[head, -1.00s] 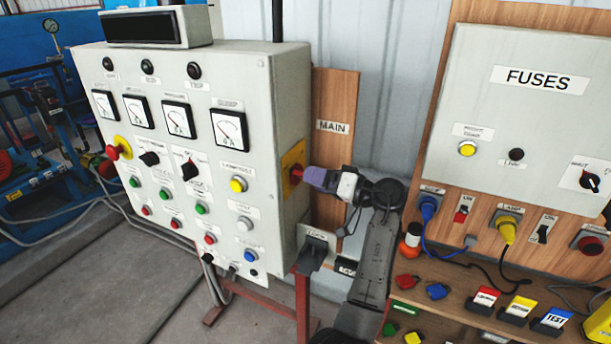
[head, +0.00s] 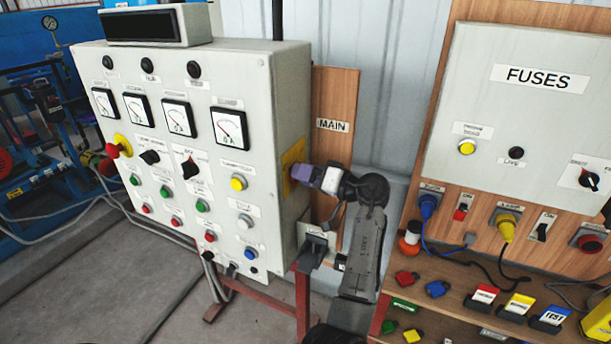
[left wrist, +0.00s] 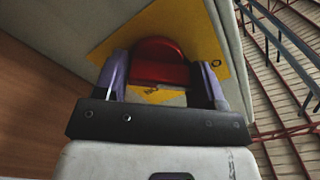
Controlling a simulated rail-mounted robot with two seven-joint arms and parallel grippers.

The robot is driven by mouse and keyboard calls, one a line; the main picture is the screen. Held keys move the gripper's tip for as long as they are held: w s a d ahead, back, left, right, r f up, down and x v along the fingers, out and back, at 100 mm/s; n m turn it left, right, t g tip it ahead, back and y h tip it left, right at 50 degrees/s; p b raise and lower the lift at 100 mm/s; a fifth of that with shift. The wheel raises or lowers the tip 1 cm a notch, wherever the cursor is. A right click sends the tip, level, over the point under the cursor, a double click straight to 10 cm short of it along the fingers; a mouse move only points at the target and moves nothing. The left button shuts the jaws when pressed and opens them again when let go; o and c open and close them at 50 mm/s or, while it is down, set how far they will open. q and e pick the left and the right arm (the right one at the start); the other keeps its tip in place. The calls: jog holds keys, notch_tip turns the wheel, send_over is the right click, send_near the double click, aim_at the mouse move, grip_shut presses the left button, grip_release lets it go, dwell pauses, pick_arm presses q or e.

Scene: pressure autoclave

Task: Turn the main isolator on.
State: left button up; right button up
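The main isolator is a red rotary handle (left wrist: 160,62) on a yellow plate on the right side wall of the grey control cabinet. In the head view the plate (head: 291,160) shows beside my gripper, and the handle is mostly hidden behind the fingers. My left gripper (head: 301,172) is at the handle, its purple fingers pointing at the cabinet wall. In the left wrist view the fingers (left wrist: 162,80) stand on either side of the handle, close to it and spread apart; firm contact is not clear. The plate looks tilted in that view. My right gripper is not in view.
The cabinet front (head: 170,150) carries meters, knobs and buttons. A wooden board with a MAIN label (head: 333,125) stands behind my gripper. On the right are a FUSES box (head: 530,110) and a shelf (head: 455,302) with padlocks and tags.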

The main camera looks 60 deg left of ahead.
pick_arm(q)
jog(key=c, duration=0.3)
jog(key=shift+r, duration=0.1)
jog(key=shift+c, duration=0.2)
jog(key=shift+r+m+p, duration=0.25)
jog(key=shift+m+p, duration=0.55)
jog(key=shift+p, duration=0.2)
jog(key=m+p, duration=0.7)
jog(key=p, duration=0.1)
jog(key=m+p, duration=0.7)
jog(key=shift+w+a+r+p, duration=0.15)
jog(key=shift+r+p, duration=0.05)
jog(key=shift+p, duration=0.2)
jog(key=shift+f+m+p, duration=0.1)
jog(key=shift+m+p, duration=0.7)
jog(key=shift+p, duration=0.05)
jog(key=shift+f+m+p, duration=0.1)
jog(key=shift+m+p, duration=0.25)
jog(key=shift+m, duration=0.05)
jog(key=shift+f, duration=0.1)
